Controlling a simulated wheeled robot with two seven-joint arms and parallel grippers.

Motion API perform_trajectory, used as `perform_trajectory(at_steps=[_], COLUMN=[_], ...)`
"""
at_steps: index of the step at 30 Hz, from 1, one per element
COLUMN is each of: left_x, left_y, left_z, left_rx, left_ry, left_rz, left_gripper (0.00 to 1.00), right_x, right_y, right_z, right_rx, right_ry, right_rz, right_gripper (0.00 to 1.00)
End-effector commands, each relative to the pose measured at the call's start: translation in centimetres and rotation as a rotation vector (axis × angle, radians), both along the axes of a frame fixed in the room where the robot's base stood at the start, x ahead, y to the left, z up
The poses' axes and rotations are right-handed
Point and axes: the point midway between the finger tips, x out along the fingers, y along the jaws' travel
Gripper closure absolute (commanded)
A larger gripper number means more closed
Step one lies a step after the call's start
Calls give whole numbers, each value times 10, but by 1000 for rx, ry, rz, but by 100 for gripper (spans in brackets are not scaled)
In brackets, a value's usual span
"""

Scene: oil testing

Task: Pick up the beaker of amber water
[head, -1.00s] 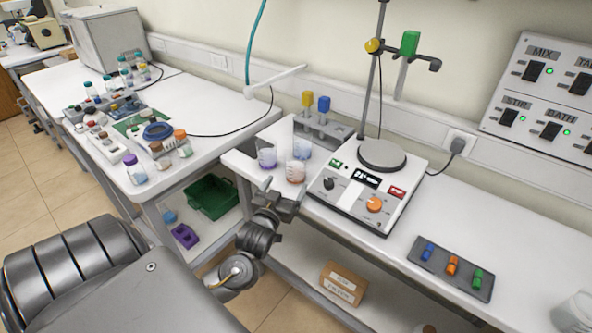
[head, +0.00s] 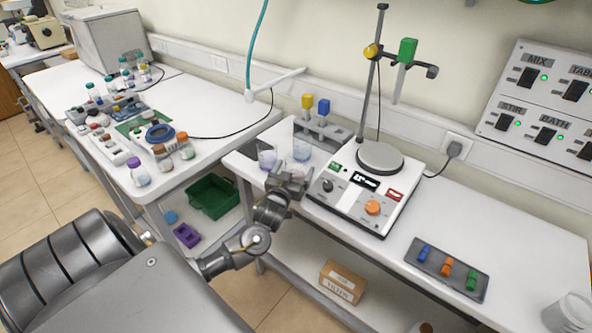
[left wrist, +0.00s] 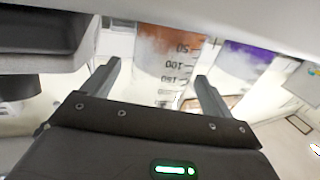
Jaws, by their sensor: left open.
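The amber beaker (left wrist: 168,50) shows in the left wrist view, with dark graduation marks and an amber band, between the two fingers. In the head view my left gripper (head: 289,180) is in front of it and hides it. My left gripper also shows in the left wrist view (left wrist: 158,75); its fingers are open, one to each side of the beaker. Whether they touch it I cannot tell. A purple beaker (head: 267,154) stands just left of the gripper and shows in the left wrist view (left wrist: 245,58). My right gripper is not in view.
A blue-tinted beaker (head: 302,150) stands just behind the gripper, near a rack with yellow and blue tops (head: 325,131). The hotplate stirrer (head: 352,205) with its upright rod is close on the right. A dark tray (head: 447,270) lies farther right. The bench between is clear.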

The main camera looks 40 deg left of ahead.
Motion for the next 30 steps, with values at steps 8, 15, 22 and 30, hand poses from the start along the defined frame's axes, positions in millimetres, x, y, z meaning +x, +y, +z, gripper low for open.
perform_trajectory(at_steps=[8,15,22,30], left_x=[20,20,20,20], left_y=[7,7,7,7], left_z=[0,0,0,1], left_rx=[1,1,1,0], left_ry=[1,1,1,-1], left_rz=[-1,-1,-1,-1], left_gripper=[14,24,55,70], right_x=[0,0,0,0], right_y=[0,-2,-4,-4], right_z=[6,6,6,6], right_rx=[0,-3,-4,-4], right_ry=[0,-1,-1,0], right_rz=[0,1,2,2], right_gripper=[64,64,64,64])
